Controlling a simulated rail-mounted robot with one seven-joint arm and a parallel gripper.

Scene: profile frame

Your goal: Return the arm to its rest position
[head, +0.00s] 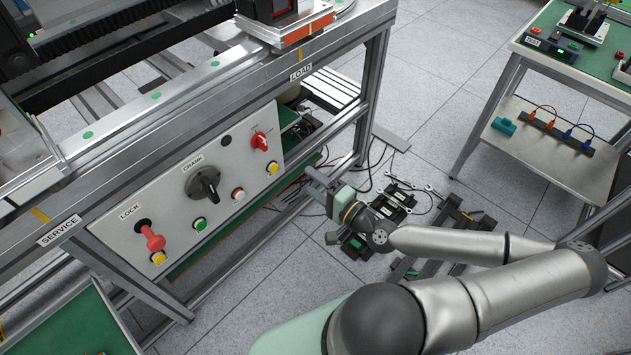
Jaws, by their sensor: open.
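My gripper (316,184) shows in the head view near the middle, in front of the right end of the control panel (192,190). Its dark fingers point up and left toward the frame, and nothing shows between them. My silver and pale green arm (450,243) reaches in from the lower right, bent at the elbow. The panel carries a red lock handle (150,236), a black crank knob (205,184), a red rotary switch (260,141) and several green, white and yellow buttons. The gripper appears apart from these controls, though its exact distance from the frame is hard to tell.
A metal profile frame (215,85) with a rail runs across the upper left. Tools and dark parts (395,205) lie on the tiled floor behind my gripper. A workbench (560,80) with a lower shelf stands at right. A green-topped surface (75,325) is at lower left.

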